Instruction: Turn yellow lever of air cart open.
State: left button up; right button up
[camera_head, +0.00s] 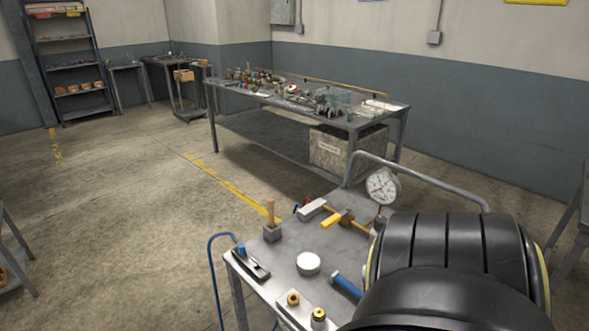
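The cart (287,262) is a grey metal table at the lower middle, with a bent tube handle (425,179) at its far right side. A round white dial gauge (382,186) stands upright at its far edge. A small yellow lever-like piece (331,220) shows on the cart top left of the gauge, beside an orange-brown bar (357,225); I cannot tell its exact angle or whether it is open. A blue hose (212,262) hangs down the cart's left side. Neither of my grippers is in view.
A large black ribbed form (455,250) hides the cart's right part. A round white piece (308,263), blue-handled tool (347,286) and wooden-handled block (272,229) are on the cart. A cluttered workbench (335,118) stands behind.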

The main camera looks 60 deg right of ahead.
aim_at(330, 222)
jog(key=i, duration=1.55)
jog(key=z, duration=1.7)
